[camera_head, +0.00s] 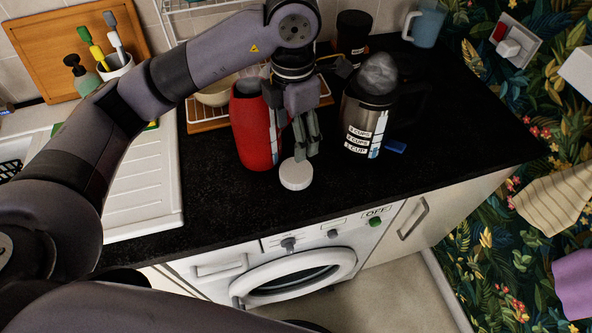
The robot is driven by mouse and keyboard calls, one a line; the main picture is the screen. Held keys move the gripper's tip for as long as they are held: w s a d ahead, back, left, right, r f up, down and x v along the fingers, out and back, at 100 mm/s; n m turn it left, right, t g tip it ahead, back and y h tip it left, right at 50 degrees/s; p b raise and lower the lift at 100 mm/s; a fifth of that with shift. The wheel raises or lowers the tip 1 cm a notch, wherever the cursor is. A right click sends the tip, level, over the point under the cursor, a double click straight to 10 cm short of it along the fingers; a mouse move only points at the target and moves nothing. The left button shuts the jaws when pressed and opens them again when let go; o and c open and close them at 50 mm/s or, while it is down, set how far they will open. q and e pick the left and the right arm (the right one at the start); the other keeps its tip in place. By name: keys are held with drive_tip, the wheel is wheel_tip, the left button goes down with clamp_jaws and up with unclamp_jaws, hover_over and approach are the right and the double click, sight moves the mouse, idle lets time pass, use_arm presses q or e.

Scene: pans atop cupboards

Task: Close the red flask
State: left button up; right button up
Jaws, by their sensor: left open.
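The red flask (255,130) stands upright on the black worktop, left of the picture's middle. Its top is partly hidden by my left arm and hand. A round white lid (296,174) lies on the worktop just right of and in front of the flask. My left gripper (307,152) points down just above and behind the lid, beside the flask's right side. It is open, and I see nothing held between its fingers. Whether the fingertips touch the lid I cannot tell. My right gripper is not in view.
A steel jug (366,120) with cup markings stands right of the gripper, with a small blue item (396,147) beside it. A dark jar (353,33) and a light blue mug (427,26) stand behind. A white draining board (145,185) is left. The worktop's right part is clear.

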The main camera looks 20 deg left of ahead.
use_arm(q)
drive_tip(key=p, duration=0.1)
hover_over(294, 171)
wheel_tip(294, 171, down, 6)
drive_tip(key=shift+f, duration=0.2)
drive_tip(key=shift+f+p, duration=0.25)
drive_tip(key=shift+p, duration=0.15)
wheel_tip(294, 171, down, 4)
drive_tip(key=shift+s+a+r+p, duration=0.1)
drive_tip(key=shift+r+p, duration=0.05)
drive_tip(key=shift+p, duration=0.7)
drive_tip(key=shift+f, duration=0.5)
drive_tip(key=shift+c, duration=0.3)
